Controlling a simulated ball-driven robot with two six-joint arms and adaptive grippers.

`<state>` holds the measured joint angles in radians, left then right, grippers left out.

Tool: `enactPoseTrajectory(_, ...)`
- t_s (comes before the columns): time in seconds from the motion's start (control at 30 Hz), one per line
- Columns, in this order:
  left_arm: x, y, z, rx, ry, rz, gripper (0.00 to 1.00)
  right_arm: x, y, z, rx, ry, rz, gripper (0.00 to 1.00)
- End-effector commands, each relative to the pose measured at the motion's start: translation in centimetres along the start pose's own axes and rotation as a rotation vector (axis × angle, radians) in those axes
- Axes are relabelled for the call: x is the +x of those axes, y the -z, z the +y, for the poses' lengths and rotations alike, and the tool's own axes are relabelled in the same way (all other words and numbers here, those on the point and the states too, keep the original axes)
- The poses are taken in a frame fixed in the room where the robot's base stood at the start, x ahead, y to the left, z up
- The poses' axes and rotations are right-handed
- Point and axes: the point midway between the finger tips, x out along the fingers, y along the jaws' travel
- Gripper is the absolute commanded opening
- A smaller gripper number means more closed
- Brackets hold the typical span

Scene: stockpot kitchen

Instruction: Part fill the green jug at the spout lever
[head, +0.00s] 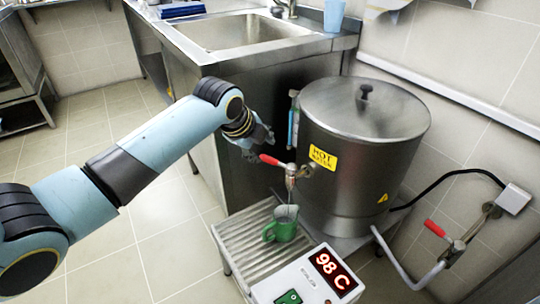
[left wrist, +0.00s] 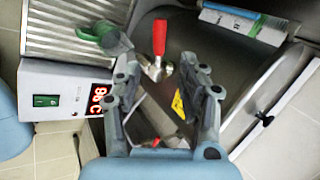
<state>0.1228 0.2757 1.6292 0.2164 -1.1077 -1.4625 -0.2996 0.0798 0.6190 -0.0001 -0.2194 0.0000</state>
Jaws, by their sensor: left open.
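The green jug (head: 281,229) stands upright on the ribbed drip tray (head: 240,240), under the spout of the hot water boiler (head: 350,160). It also shows in the left wrist view (left wrist: 112,40) at the upper left. The red spout lever (head: 270,160) points left from the tap; in the left wrist view the lever (left wrist: 159,37) lies just beyond my fingertips. My left gripper (head: 262,142) is open and empty, just above and left of the lever, apparently apart from it. A thin line shows between spout and jug; I cannot tell whether water flows. The jug's inside is unclear. My right gripper is not in view.
A display box (head: 308,280) reading 98 C with a green switch stands in front of the tray. A second red-handled valve (head: 436,229) and hose sit at the right. A sink counter (head: 250,45) stands behind. The floor at left is clear.

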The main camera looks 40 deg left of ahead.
Motion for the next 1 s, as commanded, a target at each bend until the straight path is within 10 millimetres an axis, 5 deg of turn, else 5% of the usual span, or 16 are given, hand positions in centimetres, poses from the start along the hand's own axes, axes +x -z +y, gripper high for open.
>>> enactPoseTrajectory(0.2, 4.9, 0.1, 0.3, -0.002, -0.004, 0.001, 0.41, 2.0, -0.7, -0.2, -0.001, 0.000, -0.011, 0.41)
enactPoseTrajectory(0.4, 7.7, 0.1, 0.3, -0.001, -0.002, 0.000, 0.41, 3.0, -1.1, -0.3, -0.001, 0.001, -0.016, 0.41)
enactPoseTrajectory(0.8, 8.4, 0.0, 0.1, 0.000, 0.000, 0.000, 0.41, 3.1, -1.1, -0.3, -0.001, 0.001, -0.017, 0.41)
enactPoseTrajectory(1.0, 8.4, 0.0, 0.1, 0.000, -0.001, 0.000, 0.16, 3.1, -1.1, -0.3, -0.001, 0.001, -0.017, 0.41)
